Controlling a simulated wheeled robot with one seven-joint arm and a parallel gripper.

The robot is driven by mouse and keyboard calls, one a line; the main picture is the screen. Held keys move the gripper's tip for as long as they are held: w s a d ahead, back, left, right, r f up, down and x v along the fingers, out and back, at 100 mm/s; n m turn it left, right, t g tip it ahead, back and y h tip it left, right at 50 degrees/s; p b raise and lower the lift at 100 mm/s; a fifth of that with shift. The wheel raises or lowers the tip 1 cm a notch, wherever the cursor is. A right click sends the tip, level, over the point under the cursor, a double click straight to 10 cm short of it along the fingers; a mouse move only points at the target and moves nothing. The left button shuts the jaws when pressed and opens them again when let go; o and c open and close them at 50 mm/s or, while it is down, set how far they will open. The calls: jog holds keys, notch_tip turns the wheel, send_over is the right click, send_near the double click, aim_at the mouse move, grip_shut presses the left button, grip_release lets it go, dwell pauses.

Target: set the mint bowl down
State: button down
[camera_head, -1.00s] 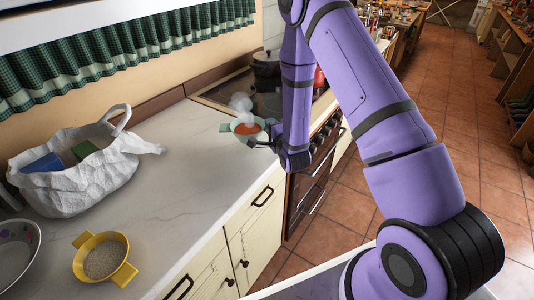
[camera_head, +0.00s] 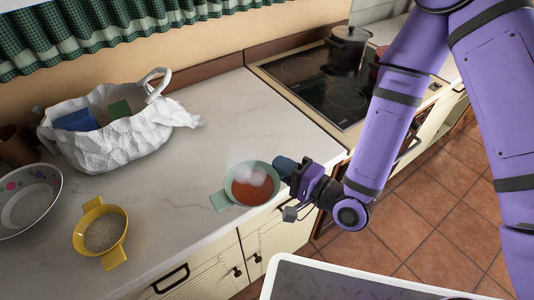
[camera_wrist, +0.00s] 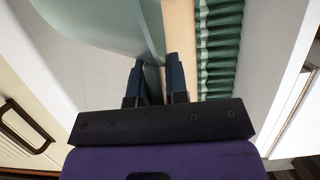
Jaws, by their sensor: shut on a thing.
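The mint bowl (camera_head: 219,201) is upright, with a small side handle, orange-red contents and white steam above it. My gripper (camera_head: 282,169) is shut on its right side, at the handle there. In the wrist view, the mint bowl (camera_wrist: 105,25) rises large and close above my gripper's dark fingers (camera_wrist: 158,78). The bowl is over the front part of the pale marble counter (camera_head: 185,170), near its front edge. I cannot tell whether its base touches the counter or hangs just above it.
A yellow bowl of grain (camera_head: 116,256) and a white dotted bowl (camera_head: 55,205) stand left on the counter. A white bag (camera_head: 120,140) is behind them. A black cooktop (camera_head: 300,72) with a dark pot (camera_head: 347,50) is back right. The counter behind the mint bowl is clear.

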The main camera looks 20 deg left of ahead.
jog(key=shift+s+a+r+g, duration=0.2)
jog(key=shift+s+a+g, duration=0.05)
jog(key=shift+s+g, duration=0.25)
jog(key=shift+w+a+n, duration=0.15)
jog(key=shift+w+n, duration=0.1)
jog(key=shift+n, duration=0.05)
jog(key=w+a, duration=0.1)
jog(key=w, duration=0.3)
jog(key=w+a+f, duration=0.1)
jog(key=w, duration=0.4)
jog(key=w+a, duration=0.2)
jog(key=w, duration=0.3)
jog(key=shift+w+f, duration=0.15)
jog(key=shift+f, duration=0.05)
jog(key=shift+w+f, duration=0.2)
jog(key=shift+f, duration=1.6)
jog(key=c, duration=1.1)
grip_release()
